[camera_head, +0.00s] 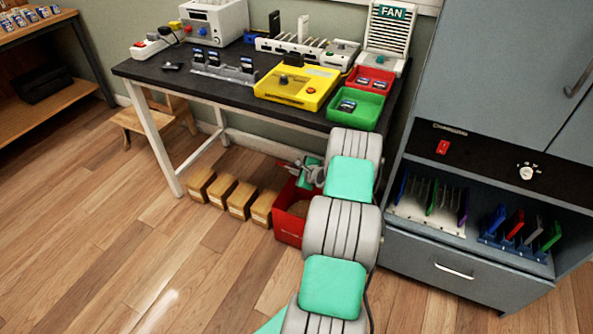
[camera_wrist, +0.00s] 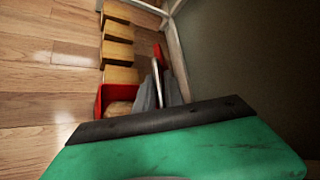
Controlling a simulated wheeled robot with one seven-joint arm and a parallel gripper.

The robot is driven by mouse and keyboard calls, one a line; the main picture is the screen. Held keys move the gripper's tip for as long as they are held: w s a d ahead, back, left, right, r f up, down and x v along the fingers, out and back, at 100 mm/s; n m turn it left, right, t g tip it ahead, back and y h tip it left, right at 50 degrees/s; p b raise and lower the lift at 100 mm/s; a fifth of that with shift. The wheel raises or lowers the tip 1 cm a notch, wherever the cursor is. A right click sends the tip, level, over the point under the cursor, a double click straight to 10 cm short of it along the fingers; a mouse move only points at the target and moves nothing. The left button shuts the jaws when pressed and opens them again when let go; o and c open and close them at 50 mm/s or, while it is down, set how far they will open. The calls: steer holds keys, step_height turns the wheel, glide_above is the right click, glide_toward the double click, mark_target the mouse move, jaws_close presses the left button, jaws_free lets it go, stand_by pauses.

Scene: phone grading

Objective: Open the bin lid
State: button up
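A red bin (camera_head: 289,228) stands on the floor under the table's right end, and its near rim and brown inside show. It also shows in the wrist view (camera_wrist: 99,102), partly hidden by my gripper. A thin upright strip with a red end (camera_wrist: 158,51) rises beside the bin in the wrist view; it may be the lid seen edge-on, but I cannot tell. My gripper (camera_head: 296,168) is above the back of the bin, partly hidden by my arm. Its grey fingers (camera_wrist: 157,94) show at the strip's lower end. I cannot tell whether they touch or grip it.
Several brown boxes (camera_head: 240,200) stand in a row left of the bin. The black-topped table (camera_head: 235,92) is overhead, with a white leg (camera_head: 162,155) at left. A grey cabinet (camera_head: 450,265) stands to the right. The wooden floor in front is clear.

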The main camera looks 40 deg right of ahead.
steer(key=o, duration=0.3)
steer(key=p+v, duration=0.1)
steer(key=v, duration=0.6)
steer(key=shift+s+a+r+p, duration=0.1)
steer(key=shift+s+r+p, duration=0.05)
steer(key=shift+s+p, duration=0.2)
